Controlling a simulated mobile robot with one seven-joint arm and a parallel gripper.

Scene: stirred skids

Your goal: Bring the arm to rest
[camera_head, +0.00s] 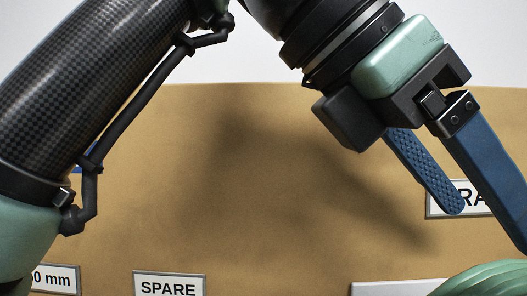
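My arm crosses the upper part of the head view, with a dark carbon-patterned link at the left and the wrist at the upper right. My gripper (488,228) hangs from the wrist and points down and to the right. Its two blue fingers stand apart with a clear gap between them. Nothing is held in the gap that shows. The tip of the right finger is close to the right edge of the picture.
A brown board (270,190) fills the background. A "SPARE" label (168,285) is at the bottom. Another label (55,278) ends in "mm". A label (435,205) is partly behind the fingers. A green ribbed thing (490,280) is at the lower right, beside a pale surface (395,288).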

